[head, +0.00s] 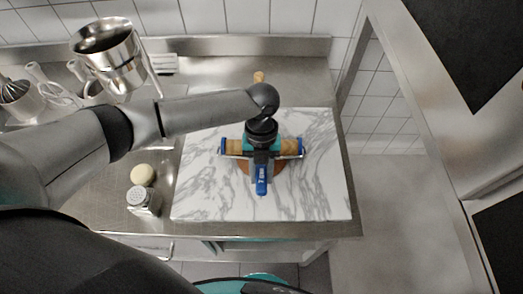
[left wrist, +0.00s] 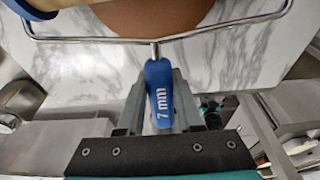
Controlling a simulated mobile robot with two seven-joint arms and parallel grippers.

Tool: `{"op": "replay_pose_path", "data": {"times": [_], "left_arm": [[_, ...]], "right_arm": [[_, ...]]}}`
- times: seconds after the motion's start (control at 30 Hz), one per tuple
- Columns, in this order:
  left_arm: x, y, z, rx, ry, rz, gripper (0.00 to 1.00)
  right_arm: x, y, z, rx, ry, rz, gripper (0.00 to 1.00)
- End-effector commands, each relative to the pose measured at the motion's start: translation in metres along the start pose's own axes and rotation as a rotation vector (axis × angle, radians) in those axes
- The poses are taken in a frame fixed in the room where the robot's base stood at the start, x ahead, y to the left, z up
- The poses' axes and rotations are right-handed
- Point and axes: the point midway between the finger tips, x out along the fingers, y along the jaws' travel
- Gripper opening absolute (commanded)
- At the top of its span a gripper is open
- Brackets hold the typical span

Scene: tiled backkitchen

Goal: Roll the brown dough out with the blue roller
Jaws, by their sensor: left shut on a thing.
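The blue roller (head: 234,147) has a wooden cylinder with blue ends, a wire frame and a blue handle marked "7 mm" (left wrist: 158,85). My left gripper (head: 262,158) is shut on the handle, with one finger on each side of it in the left wrist view (left wrist: 162,100). The roller lies crosswise over the brown dough (head: 279,168) on a white marble board (head: 320,185). The dough also shows in the left wrist view (left wrist: 155,18). Roller and gripper hide much of the dough, and I cannot tell whether the roller touches it. My right gripper is not in view.
A shaker (head: 140,201) and a pale yellow round thing (head: 142,174) stand left of the board. A steel container (head: 108,50) and utensils are at the back left. The counter ends just right of the board. Bare marble surrounds the dough.

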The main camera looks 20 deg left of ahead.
Motion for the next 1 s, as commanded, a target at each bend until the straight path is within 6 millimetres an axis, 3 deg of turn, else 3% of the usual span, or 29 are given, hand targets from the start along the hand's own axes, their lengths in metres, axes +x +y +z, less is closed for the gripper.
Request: {"op": "replay_pose_path", "data": {"times": [0.13, 1.0], "left_arm": [[0.001, 0.001, -0.011, 0.001, 0.006, 0.002, 0.0], [0.013, 0.001, -0.041, 0.002, 0.007, 0.003, 0.0]], "right_arm": [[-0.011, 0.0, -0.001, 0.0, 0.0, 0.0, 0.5], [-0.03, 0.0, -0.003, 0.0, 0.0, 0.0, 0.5]]}}
